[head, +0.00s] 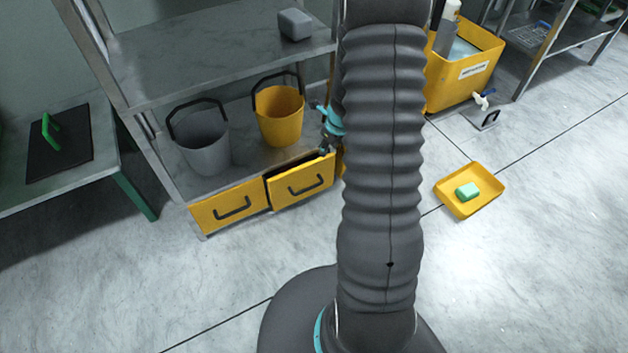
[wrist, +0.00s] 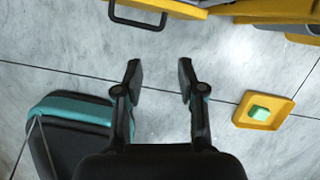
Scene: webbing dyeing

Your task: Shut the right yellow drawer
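The right yellow drawer (head: 322,172) is under the grey shelf unit in the head view and stands a little open, with a dark gap along its top edge. It has a black bar handle (head: 306,187). The left yellow drawer (head: 205,217) beside it looks flush. My gripper is mostly hidden behind my dark arm in the head view. In the wrist view my gripper (wrist: 159,76) is open and empty, with bare floor between its fingers. A yellow drawer front with a black handle (wrist: 138,22) shows at that view's top edge, apart from the fingertips; I cannot tell which drawer.
A grey bucket (head: 205,150) and a yellow bucket (head: 279,115) stand on the shelf above the drawers. A yellow tray (head: 484,207) with a green block (head: 467,192) lies on the floor at right. A yellow tub (head: 452,92) stands behind. The floor before the drawers is clear.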

